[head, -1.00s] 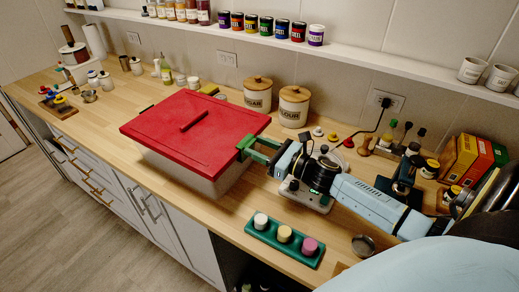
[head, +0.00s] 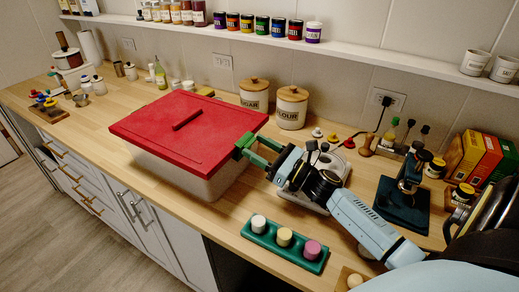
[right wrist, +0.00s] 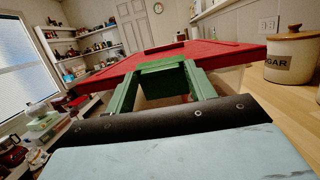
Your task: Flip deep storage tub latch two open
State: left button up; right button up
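The deep storage tub (head: 190,180) stands on the wooden counter with its red lid (head: 160,130) on. A green latch (right wrist: 163,75) shows at the lid's near edge in the right wrist view. My right gripper (head: 252,155) is at the tub's right side, at lid-edge height. Its green fingers (right wrist: 165,92) are spread apart, one on each side of the latch; I cannot tell whether they touch it. The latch is hard to tell from the fingers in the head view. My left gripper is not in view.
A green tray (head: 284,246) with three round pieces lies at the counter's front. A silver device (head: 322,182) sits under my right arm. Sugar (head: 254,94) and flour (head: 291,107) canisters stand behind the tub. A dark stand (head: 403,200) is at the right.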

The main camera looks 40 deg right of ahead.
jog(key=shift+o, duration=1.2)
jog(key=shift+s, duration=0.1)
jog(key=b+v, duration=0.1)
jog(key=v, duration=1.2)
jog(key=shift+s+b, duration=0.1)
jog(key=shift+b, duration=0.3)
